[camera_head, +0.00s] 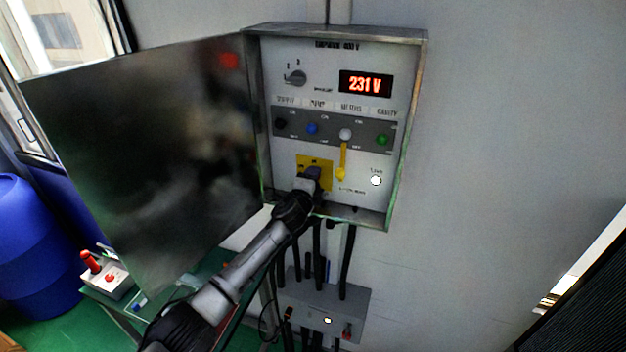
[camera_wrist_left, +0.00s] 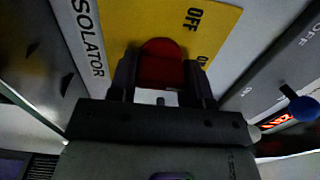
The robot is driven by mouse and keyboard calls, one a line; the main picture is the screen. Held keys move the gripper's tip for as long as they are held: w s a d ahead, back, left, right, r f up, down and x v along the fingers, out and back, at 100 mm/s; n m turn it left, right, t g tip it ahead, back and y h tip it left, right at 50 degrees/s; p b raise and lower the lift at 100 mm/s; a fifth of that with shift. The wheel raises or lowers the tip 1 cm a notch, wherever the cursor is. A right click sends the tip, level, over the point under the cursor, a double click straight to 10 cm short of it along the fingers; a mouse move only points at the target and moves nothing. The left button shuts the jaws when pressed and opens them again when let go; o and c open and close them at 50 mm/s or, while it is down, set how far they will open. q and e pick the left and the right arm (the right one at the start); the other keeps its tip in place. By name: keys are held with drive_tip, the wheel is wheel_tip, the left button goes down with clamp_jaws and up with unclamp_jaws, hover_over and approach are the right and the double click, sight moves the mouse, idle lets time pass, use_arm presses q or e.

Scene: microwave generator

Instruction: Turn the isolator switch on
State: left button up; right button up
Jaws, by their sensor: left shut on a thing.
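The isolator switch has a yellow plate (camera_head: 304,160) low on the panel of the open wall box. In the left wrist view its yellow plate (camera_wrist_left: 150,20) carries the words OFF and, partly cut off, ON, beside an ISOLATOR label. A red knob (camera_wrist_left: 161,62) sits on the plate. My left gripper (camera_head: 313,176) is at the switch and shut on the red knob, with one finger on each side of it in the left wrist view (camera_wrist_left: 160,78). The gripper hides the knob in the head view. I cannot tell which position the knob points to. My right gripper is not in view.
The box door (camera_head: 140,150) stands open to the left. Above are a row of coloured knobs, a rotary selector (camera_head: 296,78) and a display (camera_head: 366,84) reading 231 V. Cables run below the box.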

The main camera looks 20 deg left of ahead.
use_arm(q)
drive_tip(key=o, duration=0.9)
drive_tip(key=shift+s, duration=0.15)
drive_tip(key=shift+s, duration=0.65)
drive_tip(key=s+b, duration=0.1)
drive_tip(key=s, duration=1.1)
drive_tip(key=shift+s+b, duration=0.1)
drive_tip(key=shift+b, duration=0.3)
